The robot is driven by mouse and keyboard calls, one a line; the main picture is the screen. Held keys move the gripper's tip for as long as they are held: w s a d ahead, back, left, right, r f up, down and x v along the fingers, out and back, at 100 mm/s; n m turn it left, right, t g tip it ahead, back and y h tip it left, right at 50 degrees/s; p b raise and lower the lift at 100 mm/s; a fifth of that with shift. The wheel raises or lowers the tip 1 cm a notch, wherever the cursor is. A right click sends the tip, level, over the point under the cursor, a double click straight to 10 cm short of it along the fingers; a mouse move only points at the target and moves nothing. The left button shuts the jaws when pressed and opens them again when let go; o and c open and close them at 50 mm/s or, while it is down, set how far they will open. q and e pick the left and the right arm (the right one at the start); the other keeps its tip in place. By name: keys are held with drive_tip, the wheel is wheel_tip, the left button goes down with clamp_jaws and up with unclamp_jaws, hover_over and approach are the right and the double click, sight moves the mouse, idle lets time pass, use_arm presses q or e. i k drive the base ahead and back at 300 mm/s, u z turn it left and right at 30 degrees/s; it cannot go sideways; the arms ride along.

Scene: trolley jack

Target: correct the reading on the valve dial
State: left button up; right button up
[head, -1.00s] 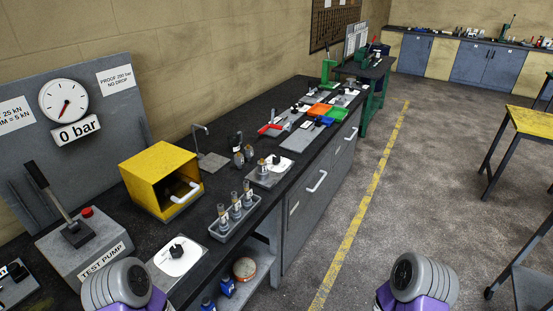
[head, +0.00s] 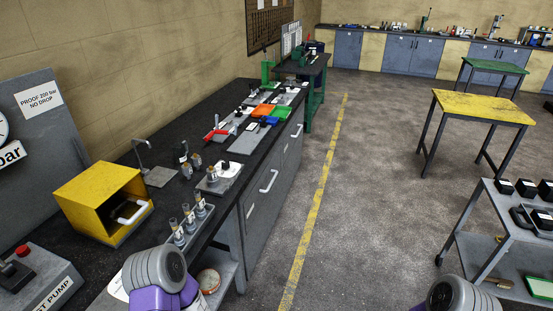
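A small block with a brass fitting (head: 212,174) stands on the bench, with a white round dial (head: 230,168) and dark knob behind it. Its markings are too small to read. Another white dial plate (head: 118,287) at the lower left is mostly hidden by my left arm. The large pressure gauge (head: 3,128) is cut off at the left edge, so its needle is out of view. Rounded grey and purple links of both my arms show at the bottom. Neither gripper is in view.
A yellow open box (head: 104,203), a rack of vials (head: 190,224) and the test pump (head: 38,280) crowd the near bench. Coloured trays (head: 264,111) lie farther along. A yellow table (head: 483,108) and a grey trolley (head: 500,242) stand right. The floor between is clear.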

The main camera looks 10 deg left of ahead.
sight(226, 165)
drive_tip(key=z, duration=0.4)
drive_tip(key=i, duration=2.85)
drive_tip(key=u, duration=3.1)
